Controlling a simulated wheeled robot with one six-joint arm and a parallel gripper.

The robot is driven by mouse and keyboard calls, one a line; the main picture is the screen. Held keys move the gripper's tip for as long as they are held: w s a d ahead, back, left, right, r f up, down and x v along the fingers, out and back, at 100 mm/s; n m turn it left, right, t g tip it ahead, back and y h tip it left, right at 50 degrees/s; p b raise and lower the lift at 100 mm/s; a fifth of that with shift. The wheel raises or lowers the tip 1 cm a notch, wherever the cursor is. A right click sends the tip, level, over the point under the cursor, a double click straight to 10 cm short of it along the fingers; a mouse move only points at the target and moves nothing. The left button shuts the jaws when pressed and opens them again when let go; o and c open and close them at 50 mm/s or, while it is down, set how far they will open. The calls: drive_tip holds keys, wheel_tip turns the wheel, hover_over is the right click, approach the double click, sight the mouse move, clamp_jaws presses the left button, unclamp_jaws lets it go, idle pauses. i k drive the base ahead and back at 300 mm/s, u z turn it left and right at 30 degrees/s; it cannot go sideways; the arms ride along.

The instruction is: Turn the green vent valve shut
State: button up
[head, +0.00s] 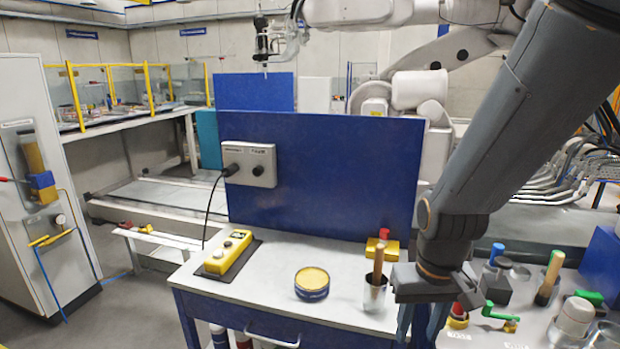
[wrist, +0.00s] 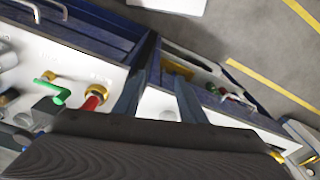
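The green vent valve (head: 500,314) has a green lever handle on a brass fitting. It stands on the grey bench at the lower right in the head view. In the wrist view, its green lever (wrist: 52,91) lies left of my fingers, lying slantwise across the panel. My gripper (head: 420,338) points down left of the valve and is apart from it. In the wrist view, the two fingers of my gripper (wrist: 159,84) are spread, with nothing between them. The lower fingers run near the bottom edge of the head view.
A red-handled valve with a brass collar (wrist: 95,98) stands between the green valve and my fingers. A cup with a wooden handle (head: 375,290) and a yellow-topped tin (head: 312,283) stand on the workbench. A blue panel (head: 320,175) rises behind. Several tools crowd the right.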

sight(513, 319)
drive_tip(key=k, duration=0.45)
drive_tip(key=z, duration=0.85)
drive_tip(key=i, duration=0.6)
drive_tip(key=u, duration=0.3)
